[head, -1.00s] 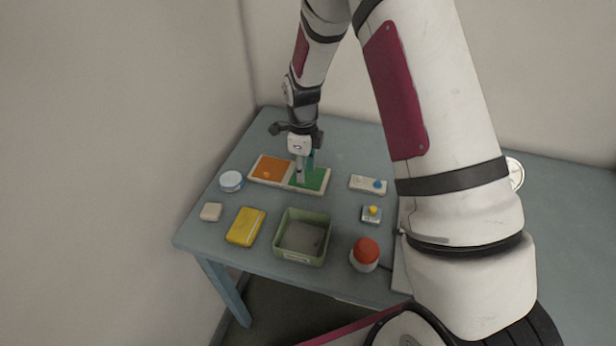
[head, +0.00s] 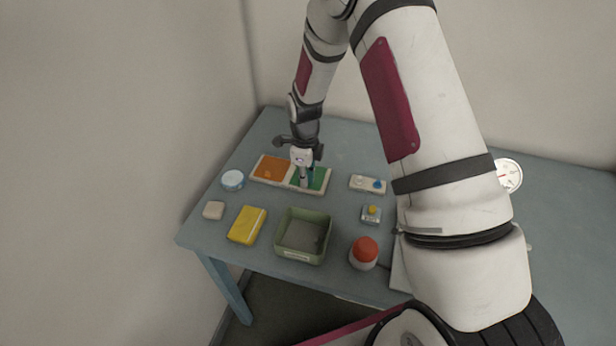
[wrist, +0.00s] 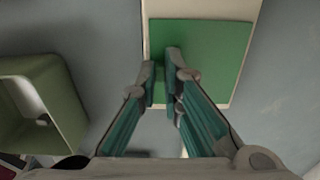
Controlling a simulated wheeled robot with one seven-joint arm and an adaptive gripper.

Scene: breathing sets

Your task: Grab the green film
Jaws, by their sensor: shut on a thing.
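In the wrist view the green film (wrist: 212,55) fills the top middle. My gripper (head: 304,184) is down at the film, its fingertips over the film's near left part. In the wrist view my gripper (wrist: 160,74) has its fingertips close together, shut on the film. The pinched part is small and mostly hidden by the fingers. The film still looks flat on the tray.
In front are an open green bin (head: 290,252), a yellow pack (head: 247,225) and a red-topped jar (head: 364,253). A round white tin (head: 232,180) stands left.

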